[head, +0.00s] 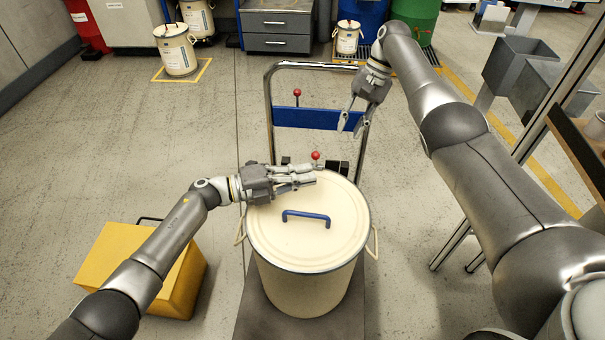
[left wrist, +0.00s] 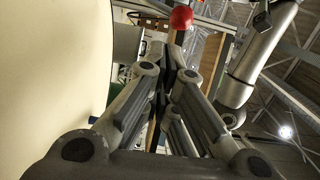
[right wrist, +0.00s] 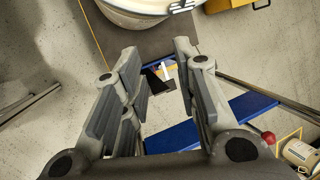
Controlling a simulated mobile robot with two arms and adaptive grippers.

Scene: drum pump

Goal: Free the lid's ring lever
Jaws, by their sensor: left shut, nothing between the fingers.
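A cream drum (head: 305,285) stands upright with its cream lid (head: 340,215) on top, which carries a blue handle (head: 306,215). A red ball knob (head: 315,155) shows just behind the lid's far edge; it may be the ring lever's end, but the lever itself is hidden. My left gripper (head: 314,173) is shut and empty over the far part of the lid, its tips just in front of the knob. In the left wrist view, the red knob (left wrist: 181,17) is beyond the closed fingers. My right gripper (head: 350,126) is open and empty, higher up behind the drum.
The drum stands on a trolley (head: 256,315) with a metal push frame and blue crossbar (head: 322,118). Another red knob (head: 297,92) stands by the crossbar. A yellow box (head: 135,265) is on the floor at left. Several small drums stand at the back. The floor between is clear.

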